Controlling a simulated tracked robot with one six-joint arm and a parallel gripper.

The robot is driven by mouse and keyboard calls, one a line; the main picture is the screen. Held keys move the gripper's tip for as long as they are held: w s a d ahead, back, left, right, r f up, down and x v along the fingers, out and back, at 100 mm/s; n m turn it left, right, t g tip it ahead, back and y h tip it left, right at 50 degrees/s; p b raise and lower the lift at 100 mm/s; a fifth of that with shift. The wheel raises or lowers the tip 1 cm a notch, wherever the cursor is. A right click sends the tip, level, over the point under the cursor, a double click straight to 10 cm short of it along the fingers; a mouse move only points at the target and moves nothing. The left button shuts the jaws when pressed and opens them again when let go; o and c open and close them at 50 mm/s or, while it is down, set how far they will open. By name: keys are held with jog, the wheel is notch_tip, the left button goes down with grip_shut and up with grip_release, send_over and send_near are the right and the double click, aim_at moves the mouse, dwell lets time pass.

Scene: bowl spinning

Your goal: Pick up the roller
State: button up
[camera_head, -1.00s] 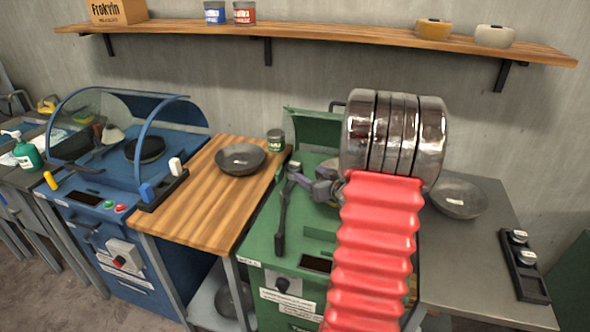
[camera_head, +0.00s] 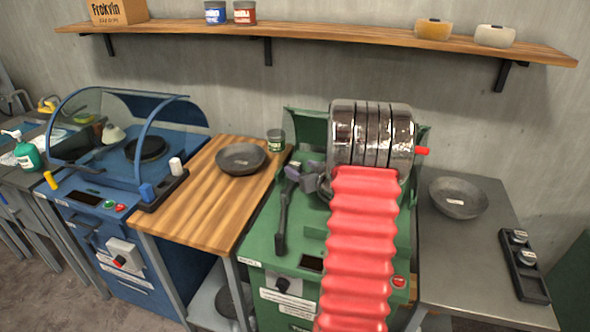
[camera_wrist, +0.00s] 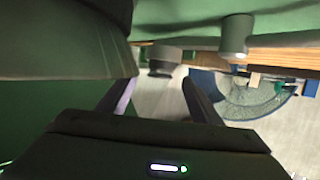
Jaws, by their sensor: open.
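No part is clearly marked as the roller. Small blue and white upright pieces (camera_head: 162,181) stand in a black holder on the blue machine, and two silver round-topped pieces (camera_head: 519,246) sit in a black holder at the right. A dark lever (camera_head: 281,222) stands on the green machine. My gripper (camera_head: 312,180) is beside the upper end of this lever, partly hidden behind my arm. In the wrist view, my gripper (camera_wrist: 158,85) is open, with nothing visible between its fingers.
The green machine (camera_head: 262,248) lies under my arm. A bowl (camera_head: 240,159) and a green can (camera_head: 276,140) stand on the wooden table (camera_head: 205,205). Another bowl (camera_head: 459,198) is on the grey table (camera_head: 460,260). The blue machine (camera_head: 110,215) has a clear hood. A shelf (camera_head: 330,34) runs behind.

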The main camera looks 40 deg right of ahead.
aim_at(297, 165)
jog(key=x, duration=0.3)
jog(key=shift+w, duration=0.15)
dwell(0.4)
grip_shut()
dwell(0.6)
